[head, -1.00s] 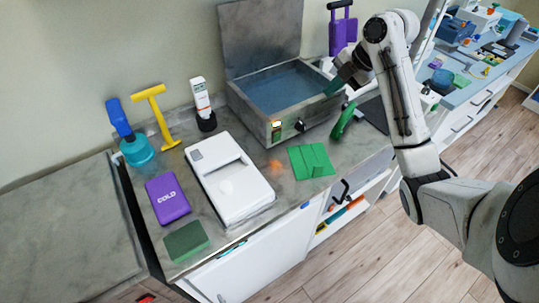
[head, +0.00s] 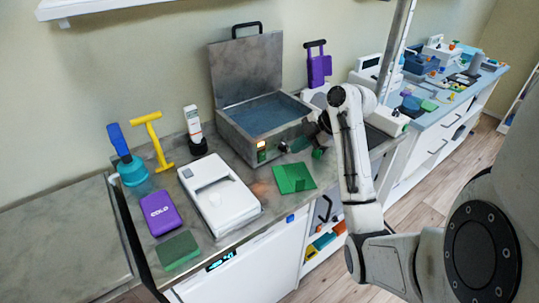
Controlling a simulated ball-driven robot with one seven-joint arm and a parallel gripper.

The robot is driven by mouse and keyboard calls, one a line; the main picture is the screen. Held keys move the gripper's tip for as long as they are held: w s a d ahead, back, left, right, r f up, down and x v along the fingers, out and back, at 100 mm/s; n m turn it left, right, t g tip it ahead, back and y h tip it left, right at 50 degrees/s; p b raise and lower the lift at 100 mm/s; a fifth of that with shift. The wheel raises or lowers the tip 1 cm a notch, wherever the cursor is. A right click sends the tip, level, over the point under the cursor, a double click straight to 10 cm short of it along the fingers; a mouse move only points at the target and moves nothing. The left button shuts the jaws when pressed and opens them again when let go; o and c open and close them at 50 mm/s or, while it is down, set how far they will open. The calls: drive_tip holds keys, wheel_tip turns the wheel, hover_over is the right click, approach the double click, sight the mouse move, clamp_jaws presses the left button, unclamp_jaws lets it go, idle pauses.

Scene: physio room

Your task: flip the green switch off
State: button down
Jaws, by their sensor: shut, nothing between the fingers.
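A metal bath (head: 240,136) with an open lid stands at the back of the counter. A small green switch (head: 261,156) sits on its front face, just below a lit orange-yellow indicator (head: 261,144). Whether the switch is up or down is too small to tell. My gripper (head: 293,146) is shut and empty. It is in front of the bath's front face, to the right of the switch and apart from it, close to a dark knob (head: 283,147). My wrist hides the bath's right end.
A folded green cloth (head: 294,178), a white device (head: 220,195), a purple cold pack (head: 160,213) and a dark green block (head: 178,250) lie on the counter. A green object (head: 318,153) is partly hidden by my arm.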

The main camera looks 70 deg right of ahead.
sight(261, 159)
drive_tip(key=p+x, duration=0.1)
drive_tip(key=x, duration=0.9)
drive_tip(key=shift+w+d+r+p, duration=0.3)
drive_tip(key=shift+w+d+p, duration=0.3)
drive_tip(key=shift+w+d, duration=0.5)
drive_tip(key=shift+w, duration=0.5)
drive_tip(key=shift+w+d, duration=0.1)
drive_tip(key=shift+w, duration=0.05)
drive_tip(key=shift+w+r, duration=0.1)
